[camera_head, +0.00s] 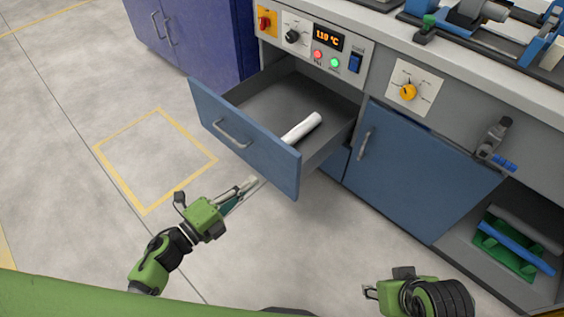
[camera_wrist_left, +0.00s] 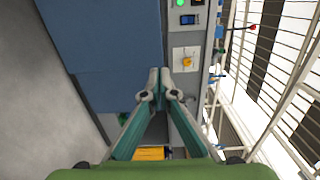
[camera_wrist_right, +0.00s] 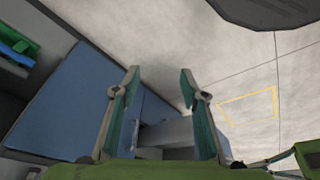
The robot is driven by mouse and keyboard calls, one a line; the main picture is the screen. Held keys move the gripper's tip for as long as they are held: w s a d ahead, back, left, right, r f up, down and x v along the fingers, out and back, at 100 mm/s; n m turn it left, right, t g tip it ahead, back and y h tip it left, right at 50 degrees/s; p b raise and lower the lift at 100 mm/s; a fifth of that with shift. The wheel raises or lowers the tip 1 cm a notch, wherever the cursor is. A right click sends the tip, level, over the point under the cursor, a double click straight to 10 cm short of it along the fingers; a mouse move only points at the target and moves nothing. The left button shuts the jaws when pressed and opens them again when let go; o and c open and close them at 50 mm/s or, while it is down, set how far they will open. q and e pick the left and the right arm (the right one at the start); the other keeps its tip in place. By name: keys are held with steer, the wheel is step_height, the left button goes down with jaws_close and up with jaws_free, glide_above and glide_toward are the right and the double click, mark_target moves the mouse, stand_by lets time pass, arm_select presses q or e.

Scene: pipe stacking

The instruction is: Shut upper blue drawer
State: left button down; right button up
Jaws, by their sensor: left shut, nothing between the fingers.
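The upper blue drawer (camera_head: 270,157) is pulled far out of the grey bench in the head view, with its metal handle (camera_head: 231,134) on the front. A white pipe (camera_head: 301,128) lies inside it. My left gripper (camera_head: 252,183) is shut and empty, in front of and below the drawer front as seen in the head view; I cannot tell whether it touches. Its fingertips meet in the left wrist view (camera_wrist_left: 160,75). My right gripper (camera_head: 368,290) is low at the right, away from the drawer. Its fingers stand apart and empty in the right wrist view (camera_wrist_right: 160,78).
A blue cabinet door (camera_head: 415,175) is closed right of the drawer. An open shelf at the right holds a green rack (camera_head: 506,252) with pipes. A control panel (camera_head: 318,45) sits above the drawer. Open floor (camera_head: 80,190) lies to the left.

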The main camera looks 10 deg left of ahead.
arm_select(q)
glide_toward(287, 153)
steer(key=w, duration=0.1)
steer(key=x, duration=0.2)
steer(key=b+x, duration=0.1)
steer(key=x, duration=0.2)
steer(key=shift+s+d+r, duration=0.15)
steer(key=shift+s+d, duration=0.05)
steer(key=shift+d, duration=0.05)
steer(key=shift+w+d, duration=0.4)
steer(key=shift+w, duration=0.15)
arm_select(e)
steer(key=shift+w+a+r+t, duration=0.1)
steer(key=shift+w+a+t, duration=0.15)
steer(key=shift+w, duration=0.4)
steer(key=shift+w+a+t, duration=0.1)
steer(key=shift+w+t, duration=0.25)
steer(key=shift+w, duration=0.25)
steer(key=shift+w+a+r+t, duration=0.1)
steer(key=shift+w+a+t, duration=0.15)
steer(key=shift+w, duration=0.4)
arm_select(q)
steer(key=shift+d, duration=0.1)
arm_select(e)
steer(key=shift+d, duration=0.1)
